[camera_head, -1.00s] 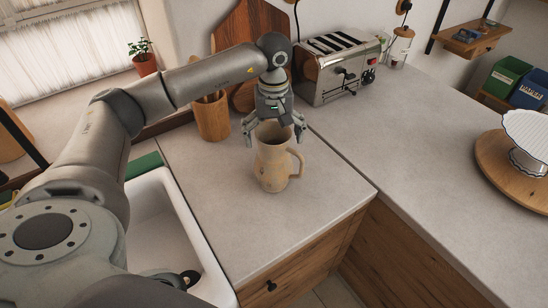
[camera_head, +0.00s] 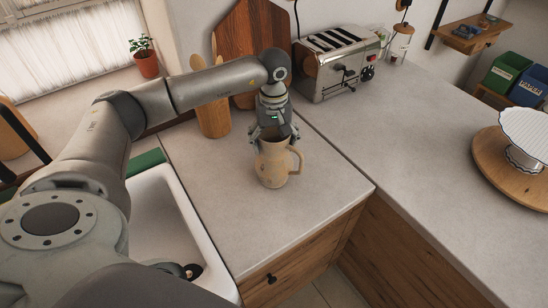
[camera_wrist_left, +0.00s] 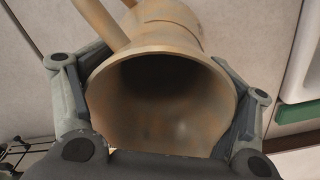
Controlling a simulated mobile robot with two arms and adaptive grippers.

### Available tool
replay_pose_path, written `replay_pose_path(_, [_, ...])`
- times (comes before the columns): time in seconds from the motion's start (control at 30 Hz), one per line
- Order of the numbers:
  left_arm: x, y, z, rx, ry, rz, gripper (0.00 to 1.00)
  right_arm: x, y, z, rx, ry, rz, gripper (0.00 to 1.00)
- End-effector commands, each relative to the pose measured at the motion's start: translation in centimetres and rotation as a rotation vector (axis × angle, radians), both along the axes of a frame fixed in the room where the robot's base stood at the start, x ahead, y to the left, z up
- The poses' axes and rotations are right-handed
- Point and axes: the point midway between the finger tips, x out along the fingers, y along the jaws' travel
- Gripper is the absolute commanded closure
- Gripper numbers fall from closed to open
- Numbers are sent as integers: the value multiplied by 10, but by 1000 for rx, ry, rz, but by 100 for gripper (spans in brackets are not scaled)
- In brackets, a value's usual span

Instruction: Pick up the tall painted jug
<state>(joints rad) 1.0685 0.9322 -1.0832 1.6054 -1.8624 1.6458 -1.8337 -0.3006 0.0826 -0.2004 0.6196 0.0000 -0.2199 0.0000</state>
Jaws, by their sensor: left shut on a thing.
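The tall painted jug (camera_head: 272,168) is tan and stands upright on the grey counter, its handle to the right. My left gripper (camera_head: 274,138) is above it with its fingers down on either side of the rim, shut on the jug. In the left wrist view, the jug's open mouth (camera_wrist_left: 165,100) fills the middle, with one finger against each side and the handle at the top left. The lower part of the fingers is partly hidden in the head view. My right gripper does not show.
A wooden utensil holder (camera_head: 213,115) and cutting boards (camera_head: 250,45) stand behind the jug. A chrome toaster (camera_head: 338,65) is behind to the right. A white sink (camera_head: 165,220) lies to the left. The counter (camera_head: 310,190) right of the jug is clear.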

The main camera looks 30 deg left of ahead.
Motion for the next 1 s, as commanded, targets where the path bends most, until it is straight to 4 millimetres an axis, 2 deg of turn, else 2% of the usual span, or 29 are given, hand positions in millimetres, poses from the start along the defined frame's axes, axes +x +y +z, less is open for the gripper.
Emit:
replay_pose_path(0.03, [-2, 0, -3, 0, 7, -1, 67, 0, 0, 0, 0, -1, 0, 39])
replay_pose_path(0.23, [-3, -1, -5, 1, 10, -1, 93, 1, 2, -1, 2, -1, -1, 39])
replay_pose_path(0.27, [-2, -1, -3, 0, 7, -1, 94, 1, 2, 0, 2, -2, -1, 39])
replay_pose_path(0.57, [-2, -1, -4, 1, 10, -2, 94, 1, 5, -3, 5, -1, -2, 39])
replay_pose_path(0.73, [-2, -1, 4, 1, 8, -2, 95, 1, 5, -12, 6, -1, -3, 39])
replay_pose_path(0.87, [0, -1, 21, 0, 0, -1, 95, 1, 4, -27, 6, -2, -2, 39])
replay_pose_path(1.0, [-18, -12, 50, 0, -3, -6, 95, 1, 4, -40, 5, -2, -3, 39])
